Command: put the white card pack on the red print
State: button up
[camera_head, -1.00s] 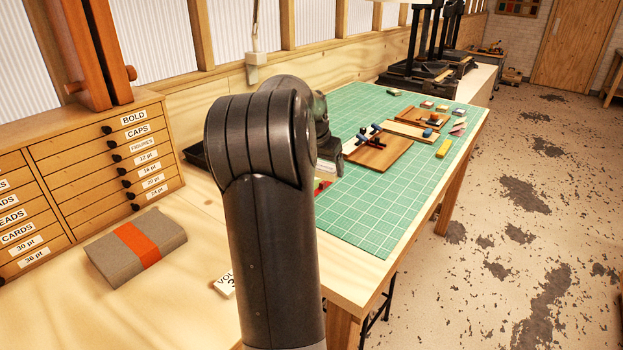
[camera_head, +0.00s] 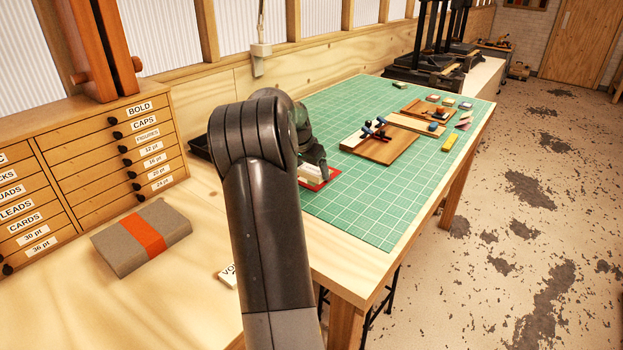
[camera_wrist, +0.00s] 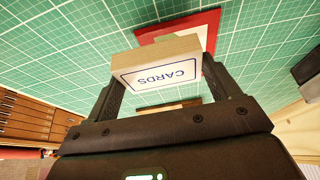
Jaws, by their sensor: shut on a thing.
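The white card pack (camera_wrist: 160,72), a pale block with a blue-bordered face lettered CARDS, is between the two fingers of my gripper (camera_wrist: 161,86) in the wrist view. My gripper is shut on it. The red print (camera_wrist: 192,24), a red-edged sheet with a pale middle, lies on the green mat behind the pack and is partly hidden by it. In the head view the pack (camera_head: 311,173) appears over the red print (camera_head: 316,185), under my gripper (camera_head: 314,164). I cannot tell whether the pack touches the print.
The green cutting mat (camera_head: 365,215) is clear in front of the print. Wooden boards (camera_head: 385,150) with small tools lie farther along the mat. A grey book with an orange band (camera_head: 140,238) and a drawer cabinet (camera_head: 100,150) stand at the left.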

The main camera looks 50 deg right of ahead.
aim_at(311, 179)
jog(key=shift+f, duration=1.95)
jog(key=shift+f, duration=0.15)
jog(key=o, duration=0.9)
jog(key=shift+o, duration=0.2)
